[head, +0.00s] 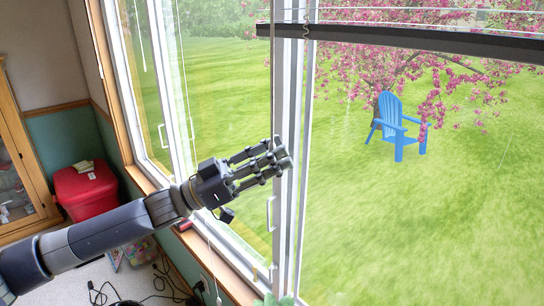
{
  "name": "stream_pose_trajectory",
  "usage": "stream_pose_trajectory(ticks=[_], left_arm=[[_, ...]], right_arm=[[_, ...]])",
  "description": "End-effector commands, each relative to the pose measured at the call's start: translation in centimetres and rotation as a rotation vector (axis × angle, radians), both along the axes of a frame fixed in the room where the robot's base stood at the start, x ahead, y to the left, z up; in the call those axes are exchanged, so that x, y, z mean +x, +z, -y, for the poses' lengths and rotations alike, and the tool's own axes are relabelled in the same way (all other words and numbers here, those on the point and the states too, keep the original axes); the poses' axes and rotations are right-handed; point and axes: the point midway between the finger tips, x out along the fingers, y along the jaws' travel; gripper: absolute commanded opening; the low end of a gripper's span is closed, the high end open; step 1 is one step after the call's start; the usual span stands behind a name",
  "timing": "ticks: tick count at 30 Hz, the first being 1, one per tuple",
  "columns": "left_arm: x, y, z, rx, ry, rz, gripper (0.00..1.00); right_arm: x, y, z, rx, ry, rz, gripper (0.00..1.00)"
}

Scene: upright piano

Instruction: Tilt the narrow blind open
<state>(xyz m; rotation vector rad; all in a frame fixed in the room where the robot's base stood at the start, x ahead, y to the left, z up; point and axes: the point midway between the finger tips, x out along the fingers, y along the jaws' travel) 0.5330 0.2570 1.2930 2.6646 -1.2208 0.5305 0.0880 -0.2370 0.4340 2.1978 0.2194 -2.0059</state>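A dark horizontal rail (410,39) crosses the top right of the head view, with thin pale lines just above it. It looks like the bottom of a blind, but I cannot tell whether it is the narrow one. Thin pale cords or wands (183,70) hang in front of the left window panes. My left gripper (281,153) is raised in front of the white window post, below the rail and apart from it. Its fingers point right and their tips are close together; I see nothing held. My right gripper is out of view.
The white window post (286,90) and wooden sill (225,262) lie close to my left arm. A red box (86,192) stands at the left beside a wooden cabinet (22,165). Black cables (150,298) lie on the floor. A blue chair (391,120) stands outside.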

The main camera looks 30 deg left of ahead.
Motion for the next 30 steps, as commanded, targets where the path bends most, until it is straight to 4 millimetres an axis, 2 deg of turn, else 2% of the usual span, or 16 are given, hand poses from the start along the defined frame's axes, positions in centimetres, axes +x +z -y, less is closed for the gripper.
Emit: stream_pose_trajectory(ticks=[8,30], left_arm=[[-0.1,-0.2,-0.2,0.000,0.000,-0.003,0.31],[-2.6,-1.9,-3.1,0.000,0.003,-0.005,0.31]], right_arm=[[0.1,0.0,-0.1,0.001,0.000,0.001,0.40],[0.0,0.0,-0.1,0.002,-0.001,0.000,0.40]])
